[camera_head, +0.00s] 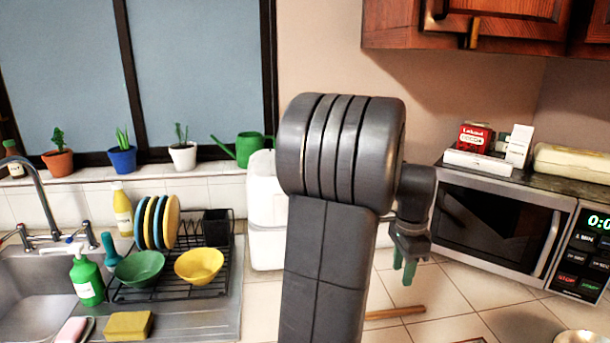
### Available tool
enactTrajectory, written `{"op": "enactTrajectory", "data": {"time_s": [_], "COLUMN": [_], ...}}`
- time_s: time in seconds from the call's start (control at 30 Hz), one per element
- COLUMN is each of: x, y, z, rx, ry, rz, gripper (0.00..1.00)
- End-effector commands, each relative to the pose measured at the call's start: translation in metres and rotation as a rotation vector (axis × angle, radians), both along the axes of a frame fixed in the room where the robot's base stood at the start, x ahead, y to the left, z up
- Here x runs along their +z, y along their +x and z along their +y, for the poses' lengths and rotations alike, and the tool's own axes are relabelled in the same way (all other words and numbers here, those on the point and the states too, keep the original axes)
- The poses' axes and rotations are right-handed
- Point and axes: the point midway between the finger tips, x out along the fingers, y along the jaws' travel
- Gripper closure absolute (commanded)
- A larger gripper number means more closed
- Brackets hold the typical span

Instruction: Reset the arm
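My arm stands upright in the middle of the head camera view, its thick dark grey elbow high and close to the camera. My gripper (405,268) hangs at the right of the arm, pointing down, in front of the microwave's left side and above the tiled counter. Its green fingers are small here, and I cannot tell how far apart they are. I see no object in it. The arm hides part of the counter and wall behind it.
The microwave (491,226) stands right, with boxes (478,138) on top. A wooden rod (395,313) lies on the counter below my gripper. Left are the dish rack (222,285) with plates and bowls, the sink (30,300) and a white container (266,215). A cabinet (500,22) hangs upper right.

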Motion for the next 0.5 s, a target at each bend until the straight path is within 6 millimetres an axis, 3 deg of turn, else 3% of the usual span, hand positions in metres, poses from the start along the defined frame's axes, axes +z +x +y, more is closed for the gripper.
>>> {"op": "enactTrajectory", "data": {"time_s": [0.5], "x": [-0.099], "y": [0.002], "z": [-0.002], "rx": [0.0], "ry": [0.003], "rz": [0.004], "gripper": [0.6]}}
